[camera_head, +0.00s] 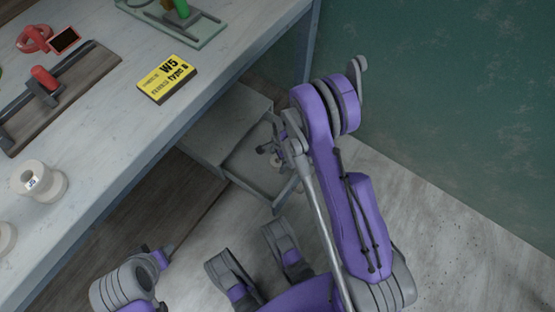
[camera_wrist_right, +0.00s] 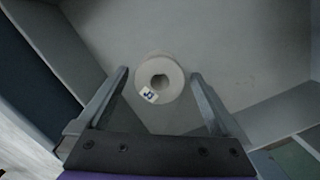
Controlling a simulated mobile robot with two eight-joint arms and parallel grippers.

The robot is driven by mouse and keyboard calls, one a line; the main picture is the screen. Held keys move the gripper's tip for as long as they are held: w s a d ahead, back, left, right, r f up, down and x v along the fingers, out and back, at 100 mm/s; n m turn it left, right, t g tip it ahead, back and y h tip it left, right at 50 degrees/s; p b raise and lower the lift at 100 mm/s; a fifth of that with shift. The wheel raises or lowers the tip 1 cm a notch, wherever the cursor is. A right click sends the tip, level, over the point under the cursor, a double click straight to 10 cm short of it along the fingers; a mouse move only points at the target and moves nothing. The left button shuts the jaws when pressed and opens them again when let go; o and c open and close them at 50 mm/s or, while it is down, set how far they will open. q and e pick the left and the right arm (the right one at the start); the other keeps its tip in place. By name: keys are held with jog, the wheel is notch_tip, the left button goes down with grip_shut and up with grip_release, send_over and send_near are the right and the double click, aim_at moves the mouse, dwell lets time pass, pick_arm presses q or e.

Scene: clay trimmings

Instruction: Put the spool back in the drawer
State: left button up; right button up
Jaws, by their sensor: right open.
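The open drawer (camera_head: 240,178) sticks out from under the workbench. My right gripper (camera_head: 268,154) points down into it. In the right wrist view, a white spool (camera_wrist_right: 172,74) with a small blue-marked label lies on the drawer's pale floor (camera_wrist_right: 235,50). My right gripper (camera_wrist_right: 160,84) is open, its fingers on either side of the spool with gaps between. Whether the fingertips reach down to the spool's level is unclear. In the head view the gripper largely hides this spool. My left gripper (camera_head: 166,252) shows only in part at the lower left; its jaws cannot be made out.
The workbench (camera_head: 110,155) carries another white spool (camera_head: 38,181), a yellow W5 box (camera_head: 167,79), a dark board with a clamp-like tool (camera_head: 62,92) and a tray (camera_head: 190,42) at the back. A green wall (camera_head: 450,100) stands right of the drawer.

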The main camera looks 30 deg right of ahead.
jog(key=s+a+r+n+t+p, duration=0.1)
jog(key=s+r+n, duration=0.15)
jog(key=r, duration=0.55)
jog(key=s+a+r+n+h+p, duration=0.15)
jog(key=r+n, duration=0.25)
jog(key=r, duration=0.5)
jog(key=s+a+r+n+t+y+p, duration=0.1)
jog(key=s+a+r+n, duration=0.15)
jog(key=r, duration=0.55)
jog(key=s+a+r+n+t, duration=0.2)
jog(key=s+r+n, duration=0.3)
jog(key=s+n, duration=0.5)
jog(key=shift+r+n+h, duration=0.25)
jog(key=shift+n+h, duration=0.2)
jog(key=shift+n, duration=0.05)
